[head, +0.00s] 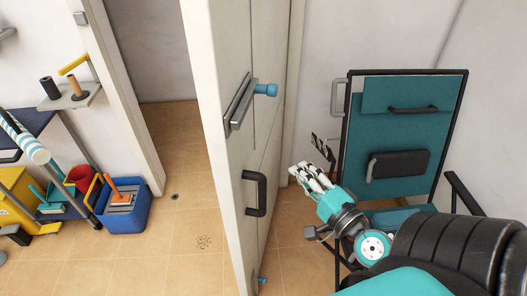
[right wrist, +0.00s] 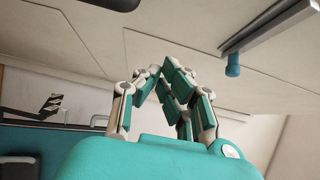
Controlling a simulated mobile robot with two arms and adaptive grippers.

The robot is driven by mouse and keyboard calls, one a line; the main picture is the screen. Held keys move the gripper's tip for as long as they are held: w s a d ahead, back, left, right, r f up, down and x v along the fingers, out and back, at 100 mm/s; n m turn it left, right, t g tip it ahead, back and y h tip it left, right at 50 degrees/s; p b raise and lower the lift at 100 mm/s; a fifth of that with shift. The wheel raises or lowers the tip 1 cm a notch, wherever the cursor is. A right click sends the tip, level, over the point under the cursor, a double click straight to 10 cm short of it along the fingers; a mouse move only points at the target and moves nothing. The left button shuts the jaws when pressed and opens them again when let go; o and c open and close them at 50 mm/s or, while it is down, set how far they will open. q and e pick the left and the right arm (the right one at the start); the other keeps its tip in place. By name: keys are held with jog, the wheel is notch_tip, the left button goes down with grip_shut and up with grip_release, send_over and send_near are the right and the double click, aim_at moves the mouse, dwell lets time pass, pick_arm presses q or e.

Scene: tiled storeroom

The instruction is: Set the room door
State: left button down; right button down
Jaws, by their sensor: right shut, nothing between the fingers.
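The white room door (head: 272,140) stands open, with the doorway gap to its left. A black pull handle (head: 255,193) is on its face, below a grey metal bar (head: 239,102) with a blue knob (head: 265,89). A smaller blue piece (head: 262,280) is near the door's bottom. My right gripper (head: 312,172) is shut and empty, to the right of the handle and apart from it in the picture. In the right wrist view its fingers (right wrist: 165,80) are together, with the blue knob (right wrist: 232,70) beyond. My left gripper is not in view.
A teal chair-like frame (head: 415,95) with black edges stands right of the door, behind my right arm. At the left are a blue bin (head: 125,212), a yellow bucket (head: 15,200) and a shelf (head: 68,98).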

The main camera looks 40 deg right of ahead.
jog(key=p, duration=0.5)
send_near(251, 135)
jog(key=w+d, duration=0.2)
jog(key=d, duration=0.1)
jog(key=w+a+p, duration=0.2)
jog(key=w, duration=0.1)
jog(key=shift+a, duration=0.35)
